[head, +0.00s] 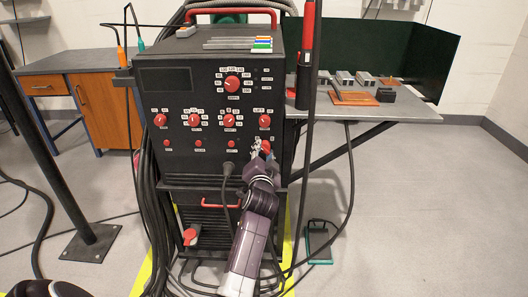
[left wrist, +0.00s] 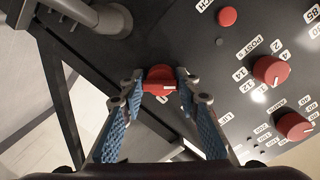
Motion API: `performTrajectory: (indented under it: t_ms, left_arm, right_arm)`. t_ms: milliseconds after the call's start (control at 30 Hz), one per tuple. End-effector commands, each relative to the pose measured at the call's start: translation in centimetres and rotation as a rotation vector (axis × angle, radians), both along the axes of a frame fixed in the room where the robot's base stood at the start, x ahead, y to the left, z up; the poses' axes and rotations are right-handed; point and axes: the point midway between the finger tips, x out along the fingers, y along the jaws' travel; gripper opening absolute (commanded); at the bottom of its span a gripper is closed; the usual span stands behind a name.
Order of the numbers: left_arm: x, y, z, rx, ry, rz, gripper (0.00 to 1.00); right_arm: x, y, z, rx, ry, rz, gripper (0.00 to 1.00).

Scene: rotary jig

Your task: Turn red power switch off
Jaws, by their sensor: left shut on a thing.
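The red power switch (head: 266,146) is a rotary knob at the lower right of the black machine's front panel, partly hidden by my gripper in the head view. In the left wrist view the red power switch (left wrist: 160,77) sits between the fingertips, with a small white mark on its edge. My left gripper (head: 259,150) reaches up to the panel from below. Its blue-padded fingers, seen in the left wrist view (left wrist: 160,86), are shut on the switch, one at each side. My right gripper is not in view.
The black machine (head: 205,92) carries several other red knobs and buttons close by. A cable plug (head: 228,168) is left of my gripper. A red handle (head: 221,205) and another red switch (head: 190,236) are lower down. A grey side table (head: 350,112) stands at the right.

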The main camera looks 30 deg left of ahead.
Motion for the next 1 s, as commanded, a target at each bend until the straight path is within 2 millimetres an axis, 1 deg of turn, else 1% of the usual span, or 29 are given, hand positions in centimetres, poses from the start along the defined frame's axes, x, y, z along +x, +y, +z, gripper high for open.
performTrajectory:
  t_ms: [100, 133, 267, 533, 667, 1000]
  left_arm:
    - [0.0, 0.1, 0.3, 0.0, -0.005, 0.002, 0.06]
    - [0.0, 0.1, 0.3, 0.0, -0.005, 0.002, 0.31]
    - [0.0, 0.1, 0.2, 0.001, -0.005, 0.002, 0.45]
    - [-0.1, 0.0, 0.1, 0.0, -0.001, 0.001, 0.45]
    - [-0.7, -0.4, 0.1, 0.0, -0.001, 0.001, 0.45]
    - [-4.9, -2.9, 0.5, -0.002, -0.001, 0.002, 0.45]
  right_arm:
    - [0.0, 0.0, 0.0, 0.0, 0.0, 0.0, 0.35]
    - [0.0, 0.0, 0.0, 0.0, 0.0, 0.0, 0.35]
    - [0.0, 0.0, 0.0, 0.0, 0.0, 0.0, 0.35]
    - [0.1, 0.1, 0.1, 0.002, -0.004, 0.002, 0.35]
    - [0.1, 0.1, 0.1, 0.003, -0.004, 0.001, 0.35]
    - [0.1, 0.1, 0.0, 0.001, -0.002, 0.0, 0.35]
